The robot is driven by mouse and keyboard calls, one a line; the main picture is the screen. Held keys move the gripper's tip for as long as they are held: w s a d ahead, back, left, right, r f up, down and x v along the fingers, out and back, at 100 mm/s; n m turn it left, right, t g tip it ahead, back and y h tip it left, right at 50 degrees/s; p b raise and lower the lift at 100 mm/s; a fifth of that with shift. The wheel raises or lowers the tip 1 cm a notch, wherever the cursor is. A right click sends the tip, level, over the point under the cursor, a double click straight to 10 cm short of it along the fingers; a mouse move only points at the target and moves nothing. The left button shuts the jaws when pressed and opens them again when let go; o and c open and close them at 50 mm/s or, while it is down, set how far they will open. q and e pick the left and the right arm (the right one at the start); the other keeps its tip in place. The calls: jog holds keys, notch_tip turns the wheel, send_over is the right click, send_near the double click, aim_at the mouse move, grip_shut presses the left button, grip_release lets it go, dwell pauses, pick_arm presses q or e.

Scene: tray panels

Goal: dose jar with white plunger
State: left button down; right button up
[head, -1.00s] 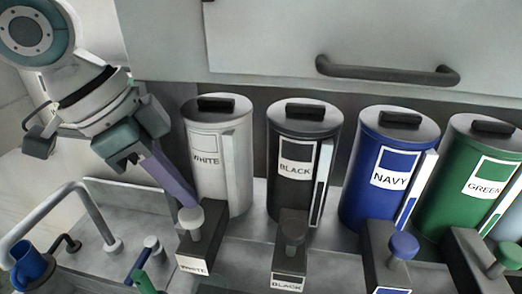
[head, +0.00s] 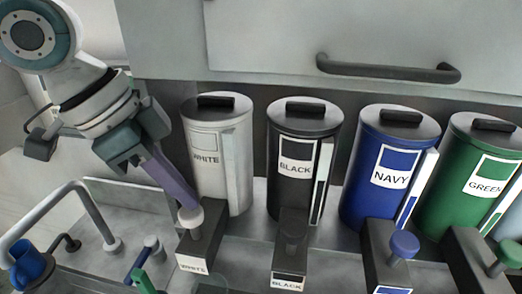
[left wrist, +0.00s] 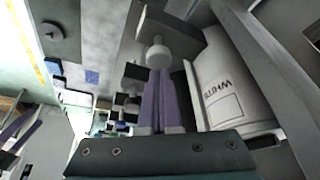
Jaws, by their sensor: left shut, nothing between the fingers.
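The white plunger (head: 190,217) is a pale round knob on the dark dispenser block labelled WHITE (head: 193,263), in front of the white canister (head: 222,160). My left gripper (head: 187,202) has its purple fingers shut and empty, pointing down with the tips at the top of the knob. They look in contact, but a small gap cannot be ruled out. In the left wrist view the knob (left wrist: 158,56) shows just beyond the closed fingers (left wrist: 161,75). The fingers partly cover the knob. My right gripper is not in view.
Black (head: 298,165), navy (head: 390,170) and green (head: 470,180) canisters stand in a row to the right, with their own plungers in front. A curved tap (head: 75,200) and a blue mug (head: 30,262) are at the left. A cabinet handle (head: 388,69) is above.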

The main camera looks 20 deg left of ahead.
aim_at(188, 211)
pick_arm(q)
jog(key=shift+f+b, duration=0.8)
jog(key=shift+f, duration=1.05)
jog(key=shift+r, duration=0.1)
notch_tip(188, 211, up, 4)
jog(key=p, duration=0.5)
